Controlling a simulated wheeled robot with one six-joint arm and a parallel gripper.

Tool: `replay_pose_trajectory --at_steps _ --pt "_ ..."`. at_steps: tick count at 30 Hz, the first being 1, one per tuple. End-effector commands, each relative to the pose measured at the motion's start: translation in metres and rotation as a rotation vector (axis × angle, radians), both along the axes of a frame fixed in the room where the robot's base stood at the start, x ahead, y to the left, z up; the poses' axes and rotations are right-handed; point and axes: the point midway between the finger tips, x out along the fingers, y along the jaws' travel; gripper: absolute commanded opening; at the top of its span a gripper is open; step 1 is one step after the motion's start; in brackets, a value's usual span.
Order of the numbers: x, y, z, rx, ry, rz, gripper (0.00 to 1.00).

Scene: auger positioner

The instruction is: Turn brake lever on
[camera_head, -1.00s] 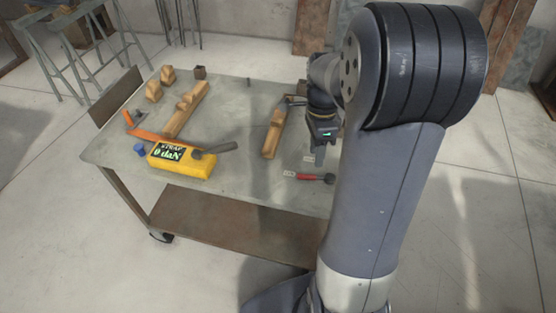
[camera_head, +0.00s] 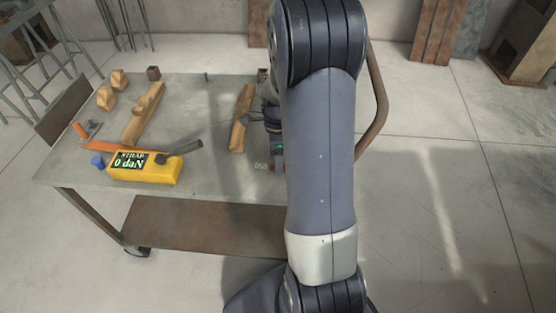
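A small red part (camera_head: 273,168) shows on the table beside a small white label, just left of my arm. It looks like the end of the red-handled lever seen earlier, and the rest is hidden behind my arm. I cannot tell which way the lever is set. My gripper (camera_head: 252,119) is partly hidden at the arm's far side, above the right part of the table near a wooden piece (camera_head: 241,122). Its fingers are too small and dark to tell whether they are open or shut. No contact with the lever shows.
A curved brown rail (camera_head: 381,100) stands right of my arm.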

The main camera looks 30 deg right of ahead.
Motion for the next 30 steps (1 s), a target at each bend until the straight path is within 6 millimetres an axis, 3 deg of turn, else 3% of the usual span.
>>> replay_pose_trajectory --at_steps 10,23,30 --pt "-0.0005 0.0003 -0.0035 -0.001 -0.002 0.000 0.37" --pt "-0.0005 0.0003 -0.0033 0.000 -0.001 0.000 0.02" --pt "-0.0005 0.0003 -0.0033 0.000 -0.001 0.000 0.00"
